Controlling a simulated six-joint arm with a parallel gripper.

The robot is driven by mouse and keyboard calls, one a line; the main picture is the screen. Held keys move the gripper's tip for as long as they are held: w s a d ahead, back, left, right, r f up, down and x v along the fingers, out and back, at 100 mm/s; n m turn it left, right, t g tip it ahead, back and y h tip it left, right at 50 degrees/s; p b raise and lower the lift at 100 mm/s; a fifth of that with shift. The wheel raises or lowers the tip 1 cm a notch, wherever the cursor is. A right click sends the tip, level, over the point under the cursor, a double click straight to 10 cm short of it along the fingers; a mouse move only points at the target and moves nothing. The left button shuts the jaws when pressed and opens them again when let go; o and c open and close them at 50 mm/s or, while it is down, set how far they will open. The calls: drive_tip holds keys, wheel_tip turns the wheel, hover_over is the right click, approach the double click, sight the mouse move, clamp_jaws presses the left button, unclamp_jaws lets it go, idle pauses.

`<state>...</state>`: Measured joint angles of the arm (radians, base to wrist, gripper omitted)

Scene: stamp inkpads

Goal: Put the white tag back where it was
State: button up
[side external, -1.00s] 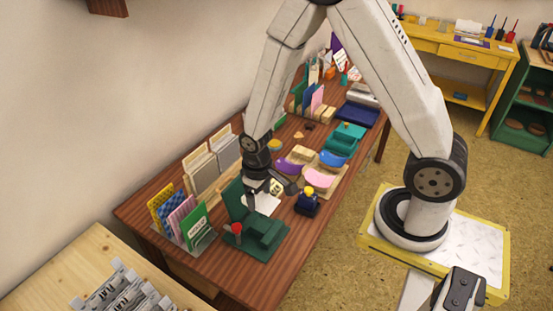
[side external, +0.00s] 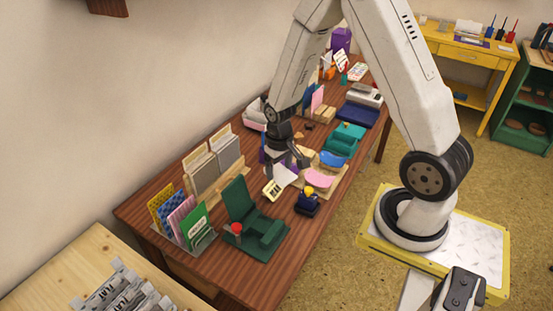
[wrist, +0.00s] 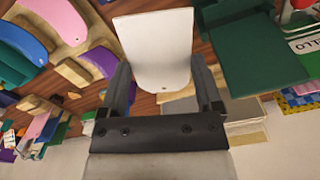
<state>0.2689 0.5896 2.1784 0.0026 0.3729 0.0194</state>
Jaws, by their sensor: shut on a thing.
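My gripper (side external: 286,163) is shut on the white tag (side external: 285,177), holding it above the middle of the brown table. In the wrist view the tag (wrist: 154,45) is a plain pale plate with rounded corners, sticking out between the two fingers of my gripper (wrist: 160,78). A green stand (side external: 243,200) with a tall back plate and a blocky base is left of and nearer than the tag. It is apart from the tag and also shows in the wrist view (wrist: 258,50). The tag's lettering, if any, is not visible.
A small yellow-white labelled piece (side external: 272,190) is close to the tag. A dark blue stamp with a yellow knob (side external: 308,201) stands to the right. Pink and blue curved pads (side external: 318,179) lie behind it. Card racks (side external: 184,222) and upright grey panels (side external: 212,163) line the wall side.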

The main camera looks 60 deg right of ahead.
drive_tip(key=s+d+r+m, duration=0.1)
drive_tip(key=s+d+m, duration=0.1)
drive_tip(key=d, duration=0.6)
drive_tip(key=s+d+r+m, duration=0.1)
drive_tip(key=s+d+m, duration=0.2)
drive_tip(key=d, duration=0.6)
drive_tip(key=shift+s+d+m, duration=0.15)
drive_tip(key=shift+s+m, duration=0.15)
drive_tip(key=shift+s, duration=0.65)
hover_over(304, 151)
drive_tip(key=shift+s+f, duration=0.15)
drive_tip(key=shift+f, duration=4.6)
drive_tip(key=shift+f, duration=0.2)
drive_tip(key=shift+w+d+f, duration=0.1)
drive_tip(key=shift+w+f, duration=0.1)
drive_tip(key=shift+f, duration=1.4)
drive_tip(key=shift+f, duration=0.15)
